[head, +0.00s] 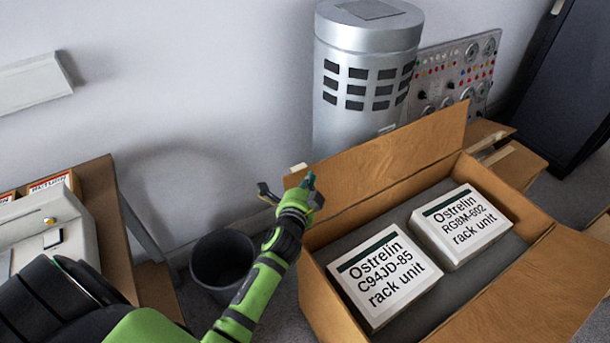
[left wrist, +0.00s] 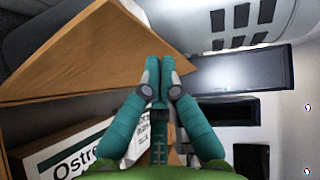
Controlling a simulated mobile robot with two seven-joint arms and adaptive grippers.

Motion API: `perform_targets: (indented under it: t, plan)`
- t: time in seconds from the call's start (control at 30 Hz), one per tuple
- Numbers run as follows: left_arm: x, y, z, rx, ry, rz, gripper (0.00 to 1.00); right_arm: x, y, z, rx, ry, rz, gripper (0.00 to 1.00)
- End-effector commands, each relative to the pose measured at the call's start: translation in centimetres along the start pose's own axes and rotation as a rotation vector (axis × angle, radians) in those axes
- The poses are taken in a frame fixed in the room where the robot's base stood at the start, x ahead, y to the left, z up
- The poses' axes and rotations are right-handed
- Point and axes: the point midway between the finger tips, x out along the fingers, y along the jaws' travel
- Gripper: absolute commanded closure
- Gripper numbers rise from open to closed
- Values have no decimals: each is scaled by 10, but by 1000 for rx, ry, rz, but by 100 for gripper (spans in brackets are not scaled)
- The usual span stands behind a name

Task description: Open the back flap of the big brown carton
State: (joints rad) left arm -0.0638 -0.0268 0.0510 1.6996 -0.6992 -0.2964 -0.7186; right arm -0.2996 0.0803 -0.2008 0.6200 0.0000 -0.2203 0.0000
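The big brown carton (head: 322,289) stands open at the lower right of the head view. Its back flap (head: 390,168) stands raised along the far side, leaning a little back. The flap also shows in the left wrist view (left wrist: 95,55), with its corner behind my fingers. My left gripper (head: 303,190) is at the flap's left end; its fingertips (left wrist: 160,62) are together. I see no cardboard between them; whether they touch the flap I cannot tell. Two white rack unit boxes (head: 384,279) (head: 459,229) lie inside the carton. My right gripper is not in view.
A silver cylinder (head: 350,120) and a control panel (head: 450,75) stand behind the carton. A black bin (head: 222,262) is left of it, by a wooden table (head: 105,215). The near flap (head: 530,290) lies folded outward. A dark cabinet (head: 560,90) stands far right.

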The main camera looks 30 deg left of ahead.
Motion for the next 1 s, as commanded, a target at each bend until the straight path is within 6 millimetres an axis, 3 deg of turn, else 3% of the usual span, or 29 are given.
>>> perform_targets:
  t: [0.2,0.67,1.0]
  plan:
    - [13,-1,12,0,2,-1,100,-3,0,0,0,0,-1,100]
    - [15,-2,15,-6,1,3,100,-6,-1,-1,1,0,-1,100]
    - [37,-12,37,-102,-1,106,100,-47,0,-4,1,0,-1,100]
